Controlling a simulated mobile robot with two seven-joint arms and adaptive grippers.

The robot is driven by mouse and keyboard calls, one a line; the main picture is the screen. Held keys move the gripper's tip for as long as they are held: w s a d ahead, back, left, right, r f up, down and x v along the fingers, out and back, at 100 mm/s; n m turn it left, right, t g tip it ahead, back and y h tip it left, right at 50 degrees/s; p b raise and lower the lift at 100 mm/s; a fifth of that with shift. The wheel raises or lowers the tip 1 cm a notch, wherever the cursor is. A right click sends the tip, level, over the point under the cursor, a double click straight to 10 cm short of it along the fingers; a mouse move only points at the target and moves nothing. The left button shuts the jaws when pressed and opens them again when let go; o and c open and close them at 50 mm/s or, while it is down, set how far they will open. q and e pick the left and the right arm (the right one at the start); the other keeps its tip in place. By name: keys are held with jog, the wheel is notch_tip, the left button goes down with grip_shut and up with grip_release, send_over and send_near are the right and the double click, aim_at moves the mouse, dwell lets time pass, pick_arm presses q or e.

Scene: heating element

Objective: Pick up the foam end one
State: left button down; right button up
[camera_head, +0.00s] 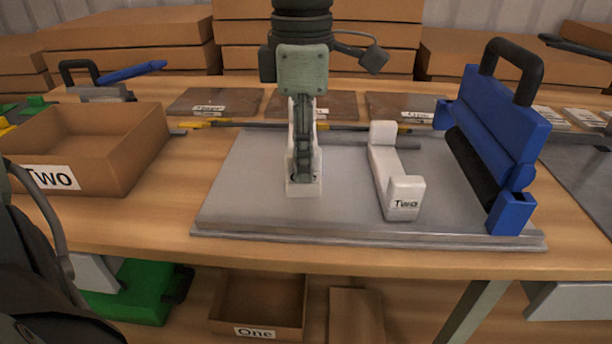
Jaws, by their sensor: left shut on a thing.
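The foam end one (303,189) is a white piece standing on the grey plate in the middle of the table. Its near end shows below the fingers, and most of the rest is hidden behind my gripper. My left gripper (304,172) points down from above and is shut on this white piece. The piece's base looks to be at the plate, but I cannot tell if it touches. A similar white foam end labelled "Two" (404,198) lies on the plate to the right, apart from the gripper. My right gripper is not in view.
A blue clamp-like tool with a black handle (490,130) stands on the plate's right side. A cardboard box labelled "Two" (130,170) stands at the left. A box labelled "One" (255,333) is below the table. The plate's front left (240,215) is clear.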

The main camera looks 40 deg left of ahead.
pick_arm(q)
jog(key=s+a+r, duration=0.4)
jog(key=s+r, duration=0.2)
jog(key=s, duration=0.4)
jog(key=shift+s+a+b, duration=0.25)
jog(key=shift+a+b, duration=0.05)
jog(key=shift+b, duration=0.1)
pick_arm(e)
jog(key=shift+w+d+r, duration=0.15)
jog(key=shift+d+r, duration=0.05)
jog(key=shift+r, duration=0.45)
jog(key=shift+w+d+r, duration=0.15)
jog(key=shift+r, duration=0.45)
